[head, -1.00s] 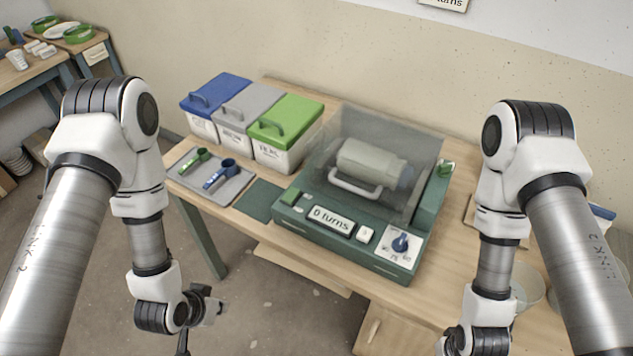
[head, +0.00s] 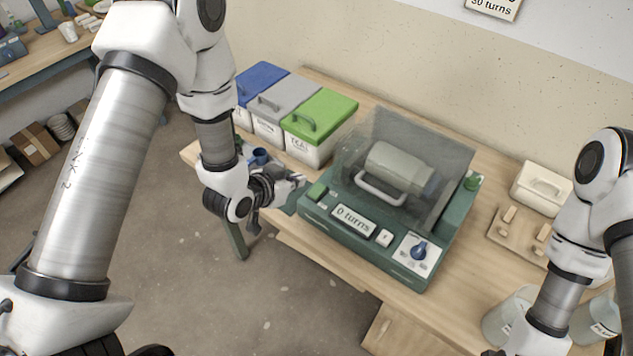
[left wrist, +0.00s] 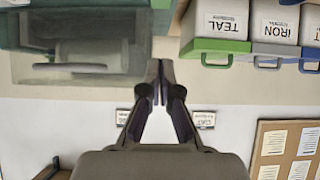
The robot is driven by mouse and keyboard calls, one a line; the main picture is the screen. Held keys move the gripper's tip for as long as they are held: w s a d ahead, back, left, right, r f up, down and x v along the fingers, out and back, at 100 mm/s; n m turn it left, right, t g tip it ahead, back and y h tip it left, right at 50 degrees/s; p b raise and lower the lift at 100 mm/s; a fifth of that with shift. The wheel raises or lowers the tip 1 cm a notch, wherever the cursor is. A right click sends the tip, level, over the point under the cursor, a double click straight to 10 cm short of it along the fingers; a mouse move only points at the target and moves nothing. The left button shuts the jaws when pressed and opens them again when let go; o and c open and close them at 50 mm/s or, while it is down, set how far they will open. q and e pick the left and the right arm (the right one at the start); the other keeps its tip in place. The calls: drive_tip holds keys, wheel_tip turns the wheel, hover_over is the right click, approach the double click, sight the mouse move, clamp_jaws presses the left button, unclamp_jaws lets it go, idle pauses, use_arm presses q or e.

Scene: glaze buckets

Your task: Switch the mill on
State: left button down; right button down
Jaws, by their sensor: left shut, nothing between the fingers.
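The mill (head: 330,222) has a green base, a clear cover and a pale jar (head: 393,165) lying inside. Its display (head: 353,219) reads "0 turns". A green button (head: 317,189) is at the front left corner, a small white button (head: 384,237) right of the display, and a blue knob (head: 419,249) on a white plate at the right. My left gripper (head: 299,183) is shut and empty, just left of the green button; I cannot tell whether it touches. In the left wrist view its fingertips (left wrist: 160,82) are together, with the mill (left wrist: 75,65) at upper left. My right gripper is out of view.
Blue, grey and green lidded bins (head: 318,121) stand behind and left of the mill. A blue scoop (head: 259,156) is partly hidden by my left arm. A wooden board (head: 520,236) and clear buckets (head: 508,316) stand right.

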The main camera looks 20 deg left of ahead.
use_arm(q)
drive_tip(key=p, duration=0.2)
hover_over(316, 191)
drive_tip(key=s, duration=0.1)
drive_tip(key=f, duration=0.4)
drive_tip(key=shift+a, duration=0.2)
drive_tip(key=f+p, duration=0.1)
drive_tip(key=f, duration=0.1)
drive_tip(key=w+f, duration=0.1)
drive_tip(key=shift+d+f+p, duration=0.15)
drive_tip(key=shift+f+p, duration=0.25)
drive_tip(key=shift+f, duration=0.4)
